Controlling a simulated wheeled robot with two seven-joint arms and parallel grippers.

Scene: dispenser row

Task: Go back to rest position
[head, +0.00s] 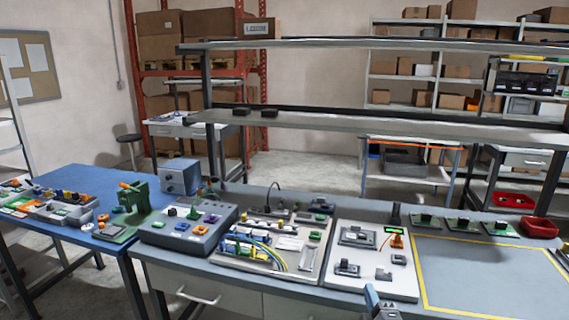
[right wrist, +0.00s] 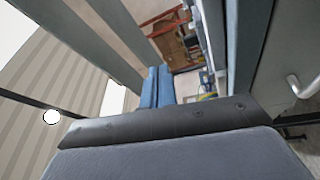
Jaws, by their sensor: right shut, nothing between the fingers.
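My right gripper (head: 373,296) shows at the bottom edge of the head view, in front of the workbench's near edge. It is shut and empty, and only its upper part is in the picture. It is below a pale board (head: 345,285) with dark fixtures and an orange-and-green device (head: 397,240), and looks apart from them. My left gripper is not in the head view.
The grey workbench (head: 200,262) carries a grey fixture box (head: 190,238) and a wiring board (head: 262,262). A yellow-outlined area (head: 480,275) at right is bare. A red bin (head: 540,228) stands behind it. A blue table (head: 75,180) is at left.

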